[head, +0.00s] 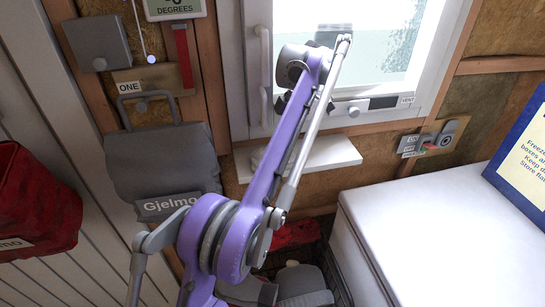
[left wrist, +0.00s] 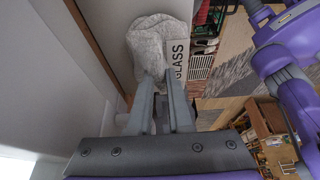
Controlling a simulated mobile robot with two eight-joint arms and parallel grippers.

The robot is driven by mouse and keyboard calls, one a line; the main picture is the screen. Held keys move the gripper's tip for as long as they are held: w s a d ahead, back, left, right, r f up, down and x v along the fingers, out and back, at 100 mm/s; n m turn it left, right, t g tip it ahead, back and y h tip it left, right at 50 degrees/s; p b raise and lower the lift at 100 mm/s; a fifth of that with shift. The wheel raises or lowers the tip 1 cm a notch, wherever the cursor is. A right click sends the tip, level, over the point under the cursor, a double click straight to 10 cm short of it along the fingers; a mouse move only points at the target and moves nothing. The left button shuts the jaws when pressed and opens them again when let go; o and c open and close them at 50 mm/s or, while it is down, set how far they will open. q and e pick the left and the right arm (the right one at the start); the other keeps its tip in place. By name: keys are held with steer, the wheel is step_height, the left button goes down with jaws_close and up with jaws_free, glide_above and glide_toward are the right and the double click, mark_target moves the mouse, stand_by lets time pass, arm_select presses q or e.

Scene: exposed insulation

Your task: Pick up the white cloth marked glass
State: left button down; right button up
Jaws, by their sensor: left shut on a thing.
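The part of the cloth between the fingers is hidden. My right gripper is not seen in either view.
In the head view, a window (head: 350,50) with a narrow white sill (head: 325,155) is behind the arm. A white chest (head: 440,235) stands at right, with a blue sign on it. A grey Gjelmo bag (head: 160,165) hangs at left, near a red bag (head: 35,205).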

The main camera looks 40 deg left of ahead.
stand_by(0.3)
arm_select(q)
steer(key=shift+r, duration=0.5)
steer(key=r, duration=0.1)
steer(key=r+p, duration=0.1)
steer(key=shift+s+d+r, duration=0.2)
steer(key=shift+d+r, duration=0.1)
steer(key=shift+r, duration=0.05)
steer(key=shift+s+d+f+b, duration=0.15)
steer(key=shift+s+d+b, duration=0.1)
steer(key=shift+s+d, duration=0.25)
steer(key=shift+s+d+f+b, duration=0.15)
steer(key=shift+s+d+b, duration=0.15)
steer(key=shift+d, duration=0.4)
steer(key=s+d+b, duration=0.1)
steer(key=s+d, duration=0.8)
steer(key=d, duration=0.2)
steer(key=shift+r+b, duration=0.2)
steer(key=shift+b, duration=0.15)
steer(key=shift+s, duration=0.1)
